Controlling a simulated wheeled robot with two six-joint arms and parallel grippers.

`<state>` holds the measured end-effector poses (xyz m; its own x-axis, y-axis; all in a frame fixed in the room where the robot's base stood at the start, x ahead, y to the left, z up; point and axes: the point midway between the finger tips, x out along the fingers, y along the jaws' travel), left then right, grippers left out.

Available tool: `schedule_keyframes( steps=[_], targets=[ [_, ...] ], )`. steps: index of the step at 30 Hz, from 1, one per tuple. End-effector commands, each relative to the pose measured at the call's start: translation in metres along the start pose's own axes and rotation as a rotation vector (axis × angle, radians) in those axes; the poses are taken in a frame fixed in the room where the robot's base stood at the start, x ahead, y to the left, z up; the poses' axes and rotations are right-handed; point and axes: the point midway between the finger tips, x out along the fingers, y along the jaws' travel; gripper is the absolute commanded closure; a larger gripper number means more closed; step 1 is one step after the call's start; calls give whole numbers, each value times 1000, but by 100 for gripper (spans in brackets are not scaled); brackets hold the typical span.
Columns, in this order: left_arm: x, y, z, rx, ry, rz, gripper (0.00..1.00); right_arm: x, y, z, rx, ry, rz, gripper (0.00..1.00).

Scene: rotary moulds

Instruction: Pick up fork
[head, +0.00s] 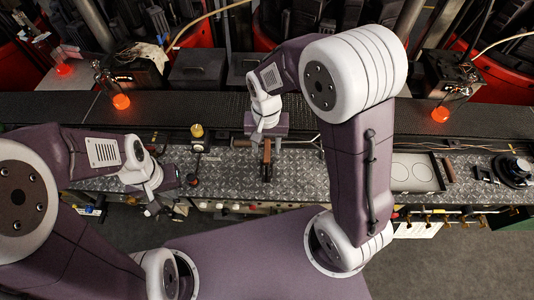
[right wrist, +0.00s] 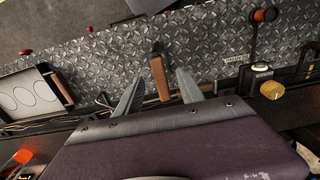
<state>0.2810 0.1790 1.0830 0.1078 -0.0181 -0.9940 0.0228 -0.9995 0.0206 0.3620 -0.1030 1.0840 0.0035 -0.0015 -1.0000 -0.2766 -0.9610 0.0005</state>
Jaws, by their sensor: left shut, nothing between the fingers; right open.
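No thing in view is clearly a fork. A narrow brown wooden-looking piece with a dark metal end (right wrist: 160,77) stands out between the fingers of my right gripper (right wrist: 160,88) in the right wrist view. Both fingers are apart, one on each side of it, with gaps showing. In the head view the brown piece (head: 266,161) is at the diamond-plate ledge, just below my right gripper (head: 266,142). I cannot tell whether it is the fork. My left gripper (head: 190,180) is shut and empty above the ledge's left part.
The diamond-plate ledge (head: 330,170) runs across below a dark conveyor belt (head: 200,105). A yellow-topped knob (head: 197,131) stands left of my right gripper. A light panel with ovals (head: 412,172) and a round black device (head: 516,168) are at right. Orange lamps (head: 440,114) stand along the belt.

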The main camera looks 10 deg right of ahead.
Motion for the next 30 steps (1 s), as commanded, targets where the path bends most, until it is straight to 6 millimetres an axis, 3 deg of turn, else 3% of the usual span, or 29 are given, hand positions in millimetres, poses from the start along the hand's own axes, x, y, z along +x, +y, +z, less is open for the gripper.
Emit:
schedule_keyframes(
  steps=[7, 15, 22, 23, 27, 30],
  targets=[
    [-4, 0, -1, 0, 0, 0, 100, 15, 1, 0, 0, -3, 2, 55],
    [-11, 0, -2, 0, 1, 0, 100, 58, 2, -1, 0, -1, 1, 55],
    [-10, 0, -1, 0, 1, 0, 100, 62, 2, -2, 0, 2, -1, 55],
    [-10, 0, -1, 0, 1, 0, 100, 61, 2, -2, 0, 2, -1, 60],
    [-10, 0, -1, 0, 0, 0, 100, 61, 2, -2, 0, 1, -1, 99],
    [-10, 0, -1, 0, 1, 0, 100, 61, 2, -2, 0, 1, -1, 100]
  ],
)
